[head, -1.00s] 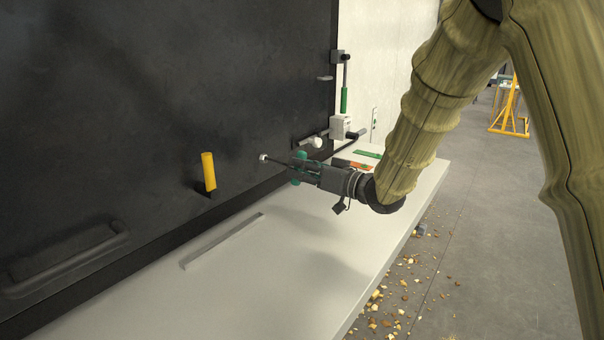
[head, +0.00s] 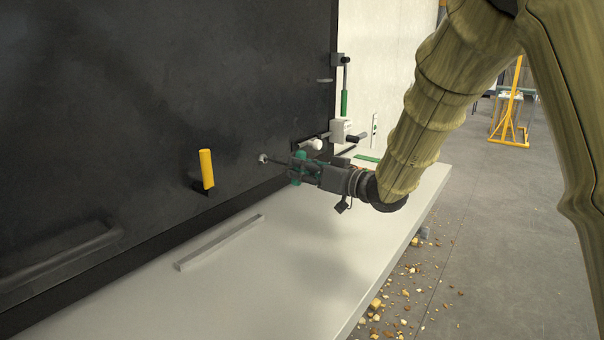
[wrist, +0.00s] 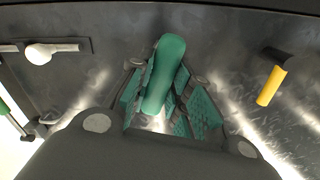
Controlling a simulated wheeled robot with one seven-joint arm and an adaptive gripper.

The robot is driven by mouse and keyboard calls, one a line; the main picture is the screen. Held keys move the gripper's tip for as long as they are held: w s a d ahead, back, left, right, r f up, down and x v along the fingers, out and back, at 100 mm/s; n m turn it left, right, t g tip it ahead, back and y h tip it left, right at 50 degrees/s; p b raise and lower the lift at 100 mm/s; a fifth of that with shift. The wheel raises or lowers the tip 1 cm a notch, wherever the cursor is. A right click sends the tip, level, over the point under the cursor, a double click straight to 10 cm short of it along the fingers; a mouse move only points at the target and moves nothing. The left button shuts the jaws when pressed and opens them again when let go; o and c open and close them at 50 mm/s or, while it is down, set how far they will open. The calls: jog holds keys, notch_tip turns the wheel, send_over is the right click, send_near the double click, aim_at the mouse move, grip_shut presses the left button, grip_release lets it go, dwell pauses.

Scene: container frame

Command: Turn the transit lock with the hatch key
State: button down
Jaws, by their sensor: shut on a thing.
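The hatch key has a green handle (head: 299,156) and a thin dark shaft (head: 277,162). My gripper (head: 302,169) is shut on the handle, which stands crosswise in the jaws. In the wrist view the handle (wrist: 165,75) sits between the green-padded fingers. The shaft points left to a small pale round fitting (head: 262,159) on the dark panel, apparently the transit lock. The shaft's tip is at this fitting; I cannot tell how deep it sits. In the wrist view the handle and fingers hide the tip and the lock.
A yellow handle (head: 206,168) sticks out of the dark panel (head: 130,120) left of the lock. A pale ledge (head: 290,255) runs below, with a grey bar (head: 220,242) lying on it. A latch with a white knob (head: 316,144) and a green-gripped lever (head: 344,102) are to the right.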

jog(key=shift+n+b, duration=1)
jog(key=shift+b, duration=2.45)
jog(key=shift+s+n+b, duration=0.1)
jog(key=shift+n+b, duration=1.8)
jog(key=shift+b, duration=5.1)
jog(key=shift+s+d+f+b, duration=0.1)
jog(key=shift+b, duration=0.35)
jog(key=shift+b+v, duration=1.45)
jog(key=shift+b, duration=0.55)
jog(key=shift+s+d+b, duration=0.25)
jog(key=shift+d+b, duration=0.05)
jog(key=shift+d, duration=0.05)
